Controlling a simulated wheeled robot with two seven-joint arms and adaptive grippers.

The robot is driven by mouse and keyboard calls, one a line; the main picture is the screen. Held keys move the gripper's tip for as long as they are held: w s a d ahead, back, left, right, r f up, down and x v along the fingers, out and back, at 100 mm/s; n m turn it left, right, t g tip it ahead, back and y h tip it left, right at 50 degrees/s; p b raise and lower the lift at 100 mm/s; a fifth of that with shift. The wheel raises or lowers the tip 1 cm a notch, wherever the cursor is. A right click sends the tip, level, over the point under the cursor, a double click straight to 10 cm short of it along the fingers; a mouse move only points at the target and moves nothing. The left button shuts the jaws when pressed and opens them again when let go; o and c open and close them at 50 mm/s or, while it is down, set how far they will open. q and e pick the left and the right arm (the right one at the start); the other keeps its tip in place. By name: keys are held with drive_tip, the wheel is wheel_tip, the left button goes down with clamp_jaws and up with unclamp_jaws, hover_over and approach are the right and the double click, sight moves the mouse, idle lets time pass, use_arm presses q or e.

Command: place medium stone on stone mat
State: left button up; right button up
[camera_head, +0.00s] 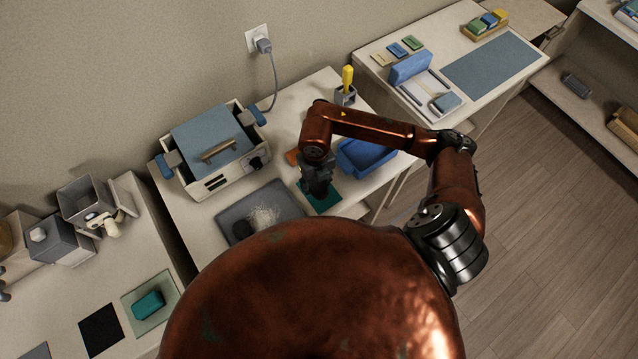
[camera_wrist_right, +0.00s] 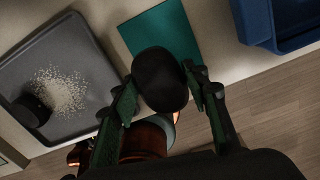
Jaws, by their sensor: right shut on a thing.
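My right gripper (camera_head: 318,188) is over the front part of the middle table. In the right wrist view the gripper (camera_wrist_right: 161,80) is shut on a dark, rounded stone (camera_wrist_right: 160,82), with a finger on either side. The teal mat (camera_head: 325,203) lies under the gripper and also shows in the wrist view (camera_wrist_right: 172,28). The held stone overlaps the mat's near edge in that view; I cannot tell whether they touch. In the head view the gripper hides the stone. Another dark stone (camera_head: 242,230) lies in a grey tray, also in the wrist view (camera_wrist_right: 31,110). My left gripper is out of view.
The grey tray (camera_head: 236,212) with white grains is left of the mat. A blue bin (camera_head: 365,158) stands close on the right. A white warmer box (camera_head: 222,180) with a blue lid (camera_head: 208,138) is behind the tray. A holder (camera_head: 345,97) with a yellow-handled tool stands farther back.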

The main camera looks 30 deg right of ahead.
sight(319, 185)
drive_tip(key=shift+w+d+f, duration=0.45)
drive_tip(key=shift+d+f, duration=0.1)
drive_tip(key=shift+f, duration=0.25)
wheel_tip(319, 185, down, 3)
drive_tip(key=shift+w+d+f+p, duration=0.1)
drive_tip(key=shift+d+p, duration=0.05)
drive_tip(key=shift+p, duration=0.55)
drive_tip(key=shift+f, duration=0.15)
drive_tip(key=shift+f, duration=0.15)
drive_tip(key=shift+f, duration=0.15)
drive_tip(key=o, duration=1.3)
drive_tip(key=shift+o, duration=0.4)
